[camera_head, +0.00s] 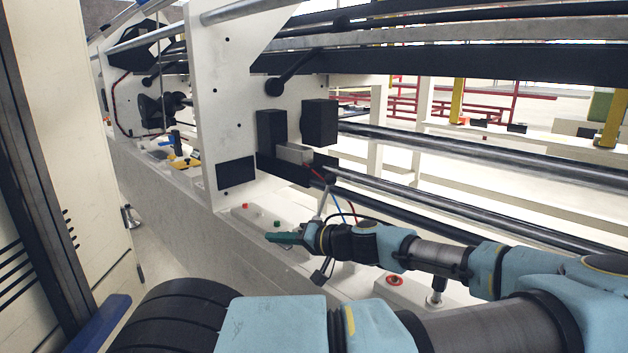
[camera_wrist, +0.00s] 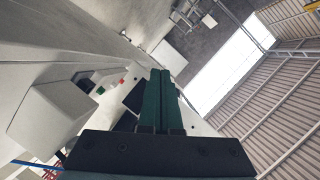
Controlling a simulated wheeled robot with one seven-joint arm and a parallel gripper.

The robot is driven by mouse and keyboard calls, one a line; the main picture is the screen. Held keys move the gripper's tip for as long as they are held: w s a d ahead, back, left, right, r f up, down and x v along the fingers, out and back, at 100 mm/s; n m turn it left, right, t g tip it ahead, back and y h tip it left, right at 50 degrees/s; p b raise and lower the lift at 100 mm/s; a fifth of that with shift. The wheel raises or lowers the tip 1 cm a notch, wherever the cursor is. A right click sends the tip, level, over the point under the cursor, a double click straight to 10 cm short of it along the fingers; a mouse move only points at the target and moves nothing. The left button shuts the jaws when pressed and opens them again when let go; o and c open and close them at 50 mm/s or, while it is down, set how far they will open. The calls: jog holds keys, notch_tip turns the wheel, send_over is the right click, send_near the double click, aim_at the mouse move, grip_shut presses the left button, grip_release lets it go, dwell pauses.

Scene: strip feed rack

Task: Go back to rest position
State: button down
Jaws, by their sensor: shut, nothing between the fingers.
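My gripper (camera_head: 270,238) is at the end of my blue and black arm, low in the middle of the head view. Its green fingers point left, close to the white machine base with its buttons. In the wrist view my gripper (camera_wrist: 160,75) shows as two dark green fingers lying side by side, shut with nothing between them. The front of the strip feed rack, a white upright plate (camera_head: 222,100), stands behind and above my gripper in the head view. Whether the fingers touch the base cannot be told.
Metal rollers (camera_head: 480,150) and dark bars run to the right from the plate. A red button (camera_head: 394,280) sits on the base below my arm. A cream cabinet (camera_head: 75,130) stands close on the left. Blue and red cables hang near my wrist. A narrow floor gap lies between cabinet and base.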

jog(key=s+a+f+g+h+p, duration=0.2)
jog(key=s+f+g+h, duration=0.15)
jog(key=s+g, duration=0.2)
jog(key=s+a+f+g+h+p, duration=0.1)
jog(key=s+a+f+g+h, duration=0.2)
jog(key=s, duration=0.4)
jog(key=d+r+m+t+h+p, duration=0.1)
jog(key=d+r+h+p, duration=0.1)
jog(key=r, duration=0.7)
jog(key=d+r+m+t+h+p, duration=0.1)
jog(key=d+r+h, duration=0.3)
jog(key=r, duration=0.5)
jog(key=shift+s+r+t+h+p, duration=0.25)
jog(key=shift+t+h+p, duration=0.1)
jog(key=shift+h+p, duration=0.15)
